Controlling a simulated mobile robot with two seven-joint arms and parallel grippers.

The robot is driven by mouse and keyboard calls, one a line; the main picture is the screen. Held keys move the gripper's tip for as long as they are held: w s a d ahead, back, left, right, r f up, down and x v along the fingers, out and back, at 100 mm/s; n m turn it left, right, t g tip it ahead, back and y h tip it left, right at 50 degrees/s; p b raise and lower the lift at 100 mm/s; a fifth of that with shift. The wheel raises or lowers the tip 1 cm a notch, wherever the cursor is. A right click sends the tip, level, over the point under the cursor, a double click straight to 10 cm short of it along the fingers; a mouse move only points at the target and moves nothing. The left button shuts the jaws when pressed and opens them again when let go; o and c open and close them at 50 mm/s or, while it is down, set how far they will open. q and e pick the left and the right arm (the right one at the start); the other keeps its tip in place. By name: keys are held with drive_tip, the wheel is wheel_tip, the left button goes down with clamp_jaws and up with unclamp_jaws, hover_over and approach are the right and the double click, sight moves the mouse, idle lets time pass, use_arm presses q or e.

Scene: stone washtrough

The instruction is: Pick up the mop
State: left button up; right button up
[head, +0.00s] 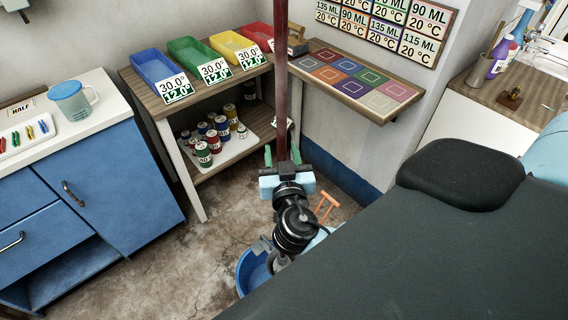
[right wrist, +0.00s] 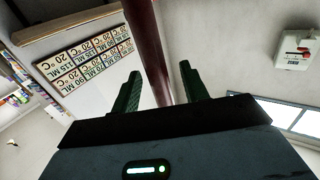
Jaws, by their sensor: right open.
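The mop shows as a dark red upright pole (head: 281,80) that runs up out of the top of the head view. Its lower end and mop head are hidden behind my arm. My right gripper (head: 282,153) is open at the pole, its green fingers to either side. In the right wrist view the pole (right wrist: 147,40) passes between the two open fingers of the right gripper (right wrist: 159,72), with gaps beside it. I cannot tell how deep between the fingers it sits. My left gripper is not in view.
A blue bucket (head: 252,270) stands on the floor beside my arm. A wooden shelf table (head: 150,100) holds colored bins above and small cans on a tray (head: 232,145) below. A wall shelf (head: 300,75) bears colored squares. A blue cabinet (head: 110,185) stands left; floor between is clear.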

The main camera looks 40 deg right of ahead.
drive_tip(key=shift+w+d, duration=0.1)
clamp_jaws()
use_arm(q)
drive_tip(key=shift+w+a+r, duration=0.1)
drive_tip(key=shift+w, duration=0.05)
use_arm(e)
drive_tip(key=shift+r, duration=0.1)
